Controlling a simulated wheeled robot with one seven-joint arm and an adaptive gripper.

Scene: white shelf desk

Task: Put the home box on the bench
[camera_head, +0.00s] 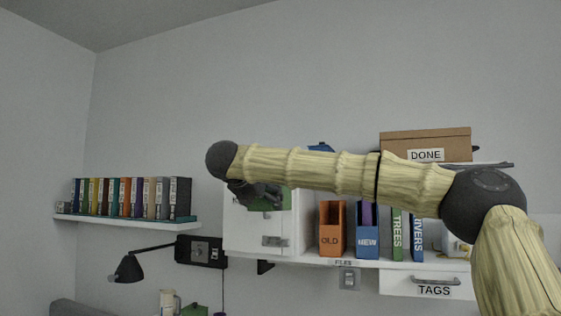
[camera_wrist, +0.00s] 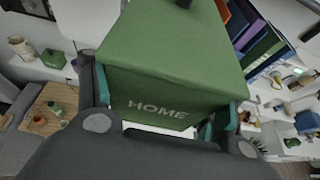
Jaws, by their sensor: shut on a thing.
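The home box is a green lidded box (camera_wrist: 170,62) with HOME on its front, large in the wrist view. My gripper (camera_wrist: 165,102) is shut on it, with one finger against each side. In the head view my gripper (camera_head: 258,193) is small and dark, in front of the white cabinet, with part of the green box (camera_head: 280,203) showing behind it. The box is tilted in the wrist view. Its far side and underside are hidden. I cannot tell for sure which surface is the bench; a wooden top (camera_wrist: 48,108) with small items shows at the wrist view's left.
A white shelf unit (camera_head: 310,255) holds an orange OLD holder (camera_head: 332,240), a blue NEW holder (camera_head: 367,243) and binders. A DONE box (camera_head: 425,143) stands above. A black lamp (camera_head: 128,268) hangs at left, below a shelf of binders (camera_head: 130,198). A grey sofa (camera_wrist: 18,150) shows at lower left.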

